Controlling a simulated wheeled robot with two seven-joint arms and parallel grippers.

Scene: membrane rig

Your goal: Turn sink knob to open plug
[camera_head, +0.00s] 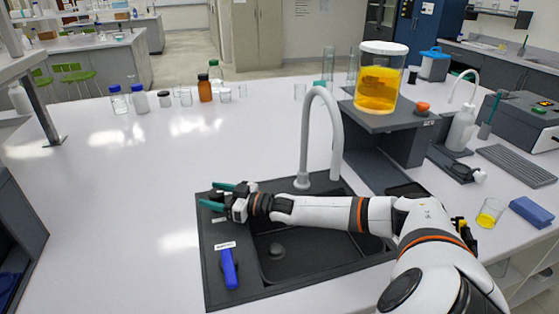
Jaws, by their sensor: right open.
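The black sink (212,285) is set in the white bench. A blue knob (228,268) with a white label (225,245) above it is on the sink's left rim. A round dark plug or drain (277,250) shows in the basin. My right arm reaches across the basin from the right. My right gripper (216,196) is open, its teal fingertips apart, over the rim's upper left corner. It is beyond the blue knob and apart from it. The gripper and wrist hide part of the rim beneath them. My left gripper is out of view.
A tall grey faucet (307,130) stands behind my right forearm. A jar of orange liquid (380,80) sits on a dark stand to the right. Bottles and glassware (205,88) stand at the back. The bench left of the sink is clear.

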